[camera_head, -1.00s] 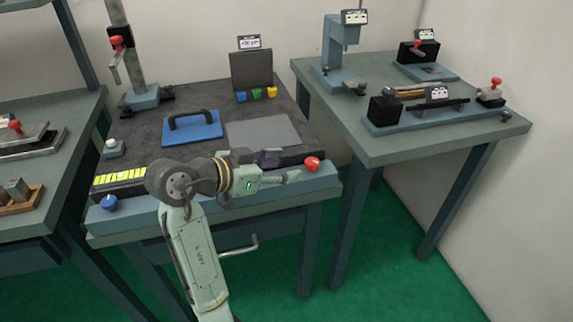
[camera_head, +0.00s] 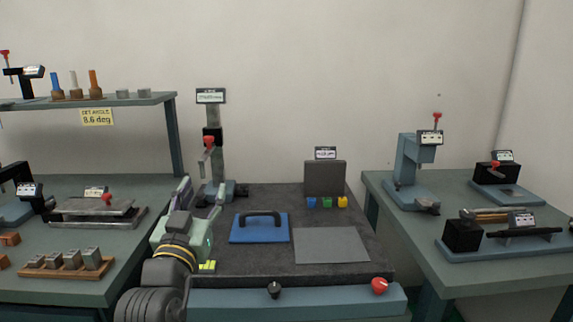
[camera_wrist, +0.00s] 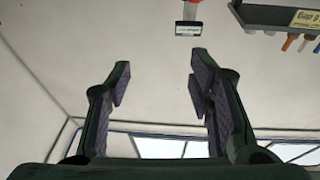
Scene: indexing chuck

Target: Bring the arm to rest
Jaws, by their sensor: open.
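My gripper (camera_head: 201,194) is at the left part of the middle table in the head view, with its fingers pointing up. In the wrist view its two fingers (camera_wrist: 158,88) are wide apart with nothing between them. My forearm and wrist rise from the bottom left of the head view in front of the table's front rail. The gripper overlaps the foot of the column stand (camera_head: 212,160) in the picture; I cannot tell the gap between them.
A blue plate with a black handle (camera_head: 259,235) and a grey sheet (camera_head: 331,246) lie on the middle table (camera_head: 240,264). The front rail carries a red knob (camera_head: 379,286) and a black knob (camera_head: 275,290). Side tables with fixtures stand left and right. A shelf (camera_head: 140,99) hangs at left.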

